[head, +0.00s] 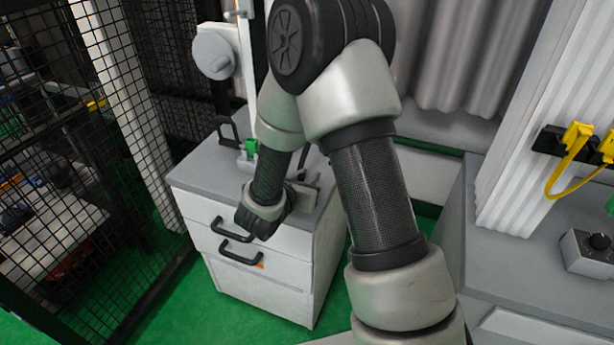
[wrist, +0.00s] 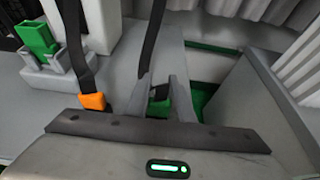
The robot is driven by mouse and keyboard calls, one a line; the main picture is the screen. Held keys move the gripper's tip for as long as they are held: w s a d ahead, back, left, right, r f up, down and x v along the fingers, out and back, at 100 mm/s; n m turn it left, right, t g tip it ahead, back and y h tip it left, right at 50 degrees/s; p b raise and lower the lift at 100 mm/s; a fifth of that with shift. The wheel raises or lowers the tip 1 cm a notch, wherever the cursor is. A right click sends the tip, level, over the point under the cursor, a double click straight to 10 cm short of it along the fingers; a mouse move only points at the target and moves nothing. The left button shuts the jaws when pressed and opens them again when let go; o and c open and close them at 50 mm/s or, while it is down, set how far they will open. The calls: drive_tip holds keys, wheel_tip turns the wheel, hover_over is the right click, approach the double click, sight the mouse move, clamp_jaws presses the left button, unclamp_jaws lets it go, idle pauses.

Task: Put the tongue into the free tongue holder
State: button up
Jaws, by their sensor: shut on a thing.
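A black strap (wrist: 153,40) runs up from there. A green block stands in a pale holder (wrist: 50,76) on the grey cabinet top, left of my gripper; the same holder shows in the head view (head: 246,162). I cannot tell which holder is free. In the head view my arm hides the fingers.
The white cabinet (head: 262,290) has black drawer handles (head: 238,250). A black mesh fence (head: 60,130) stands at left. At right are a yellow-handled item with a cable (head: 577,140) in a black mount and a grey control box (head: 590,250) on a ledge.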

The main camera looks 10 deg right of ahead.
drive_tip(key=shift+f, duration=0.2)
drive_tip(key=o, duration=0.9)
drive_tip(key=p+v, duration=0.3)
drive_tip(key=v, duration=1.4)
drive_tip(key=shift+s+r, duration=0.15)
drive_tip(key=shift+s, duration=0.05)
